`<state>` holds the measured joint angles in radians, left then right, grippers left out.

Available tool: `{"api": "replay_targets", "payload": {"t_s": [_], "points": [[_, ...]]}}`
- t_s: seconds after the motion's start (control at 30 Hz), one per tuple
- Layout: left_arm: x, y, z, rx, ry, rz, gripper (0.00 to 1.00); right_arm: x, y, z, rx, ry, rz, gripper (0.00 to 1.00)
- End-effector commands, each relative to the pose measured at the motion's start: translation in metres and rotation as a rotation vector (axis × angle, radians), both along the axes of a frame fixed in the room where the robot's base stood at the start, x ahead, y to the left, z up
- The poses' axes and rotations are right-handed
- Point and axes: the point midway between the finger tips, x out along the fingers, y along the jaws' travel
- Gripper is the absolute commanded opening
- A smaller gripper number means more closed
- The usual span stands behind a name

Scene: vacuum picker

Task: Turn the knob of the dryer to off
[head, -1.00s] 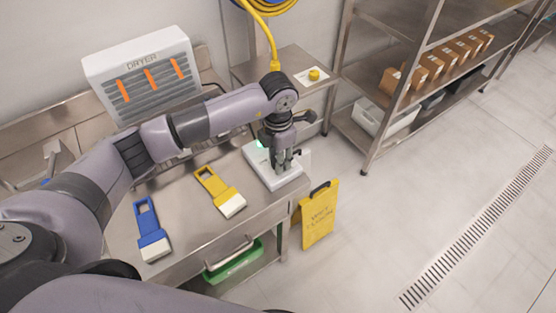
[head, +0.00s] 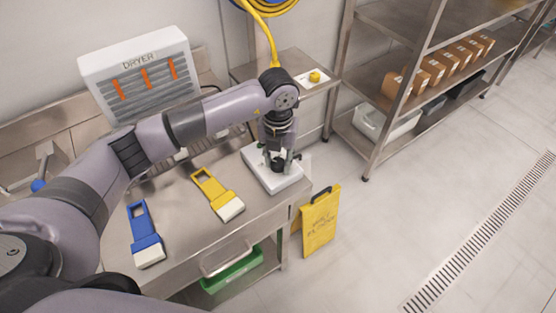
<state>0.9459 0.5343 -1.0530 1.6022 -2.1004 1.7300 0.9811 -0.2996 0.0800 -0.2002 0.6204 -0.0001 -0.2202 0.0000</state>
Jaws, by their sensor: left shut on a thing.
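The white dryer (head: 140,65), lettered DRYER, stands at the back of the steel table, with orange strips at its grille. A white control box (head: 285,184) sits at the table's right end. My left gripper (head: 279,165) points down over this box and is shut on a dark knob (head: 278,168) on its top. The fingers hide much of the knob, so its pointing direction cannot be read. My right gripper is not in view.
A blue scraper (head: 146,238) and a yellow scraper (head: 212,189) lie on the table. A yellow floor sign (head: 321,222) stands right of it. A small yellow button (head: 315,76) sits on a white plate behind. Steel shelves (head: 381,68) hold cartons at the right.

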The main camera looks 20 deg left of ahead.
Motion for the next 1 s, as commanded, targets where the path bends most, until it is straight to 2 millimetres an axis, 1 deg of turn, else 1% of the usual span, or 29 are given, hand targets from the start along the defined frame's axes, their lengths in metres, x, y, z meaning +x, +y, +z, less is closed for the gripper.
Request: {"api": "replay_targets", "payload": {"t_s": [0.2, 0.6, 0.63, 0.9, 1.0], "points": [[0.0005, 0.0007, 0.0005, 0.001, -0.002, 0.038, 0.03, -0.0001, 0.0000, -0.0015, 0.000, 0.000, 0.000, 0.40], [0.0005, 0.0006, 0.0008, 0.001, -0.001, 0.043, 0.03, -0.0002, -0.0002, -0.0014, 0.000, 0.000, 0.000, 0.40], [0.0005, 0.0006, 0.0008, 0.001, -0.001, 0.043, 0.32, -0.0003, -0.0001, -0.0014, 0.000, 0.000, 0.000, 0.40], [0.0003, 0.0003, 0.0004, 0.000, -0.001, 0.042, 0.50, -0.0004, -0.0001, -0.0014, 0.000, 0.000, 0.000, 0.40], [0.0002, 0.0002, 0.0003, 0.000, 0.000, 0.041, 0.51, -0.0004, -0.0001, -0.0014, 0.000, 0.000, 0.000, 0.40]]}}
